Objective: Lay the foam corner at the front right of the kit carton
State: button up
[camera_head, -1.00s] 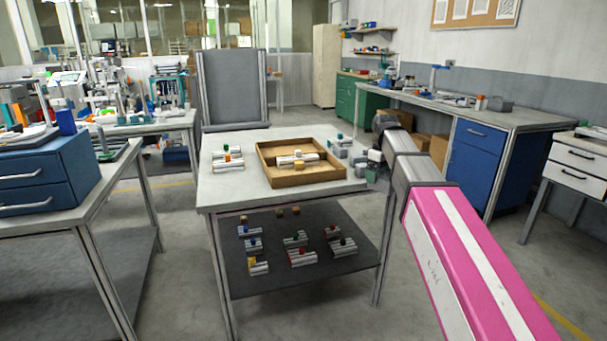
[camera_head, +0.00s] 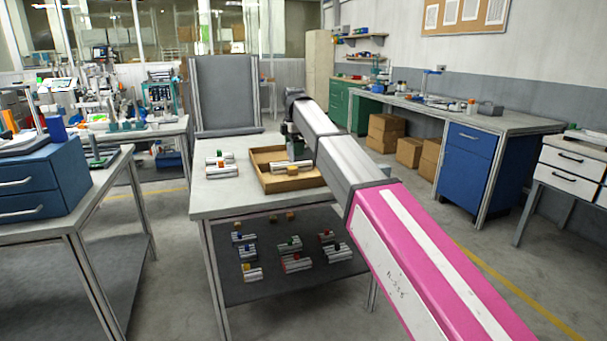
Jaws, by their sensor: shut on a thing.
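The kit carton (camera_head: 272,184) is a shallow, open brown box on the grey-topped table. My gripper (camera_head: 295,156) is above the right part of the carton, reached over from the right. It is shut on a small grey piece, which looks like the foam corner; its outline is hard to tell from the fingers at this size. A pale part with a yellowish spot (camera_head: 292,170) shows in the carton just below my gripper. My arm hides the carton's right side and the tabletop beyond it.
Silvery parts with coloured tops (camera_head: 219,162) lie on the table (camera_head: 230,203) left of the carton. The lower shelf (camera_head: 262,288) holds several similar parts. A grey upright panel (camera_head: 226,95) stands behind the table. The table's front left is clear.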

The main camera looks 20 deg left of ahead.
jog(key=shift+w+d+f, duration=0.85)
jog(key=shift+w+f, duration=0.7)
jog(key=shift+f, duration=0.2)
jog(key=shift+w+d+f, duration=0.9)
jog(key=shift+w+f, duration=0.65)
jog(key=shift+f, duration=0.2)
jog(key=shift+w+d+f, duration=0.85)
jog(key=shift+w+f, duration=0.7)
jog(key=shift+f, duration=0.2)
jog(key=shift+f, duration=0.6)
jog(key=o, duration=0.6)
jog(key=shift+c, duration=0.2)
notch_tip(320, 180, up, 13)
jog(key=shift+r, duration=0.15)
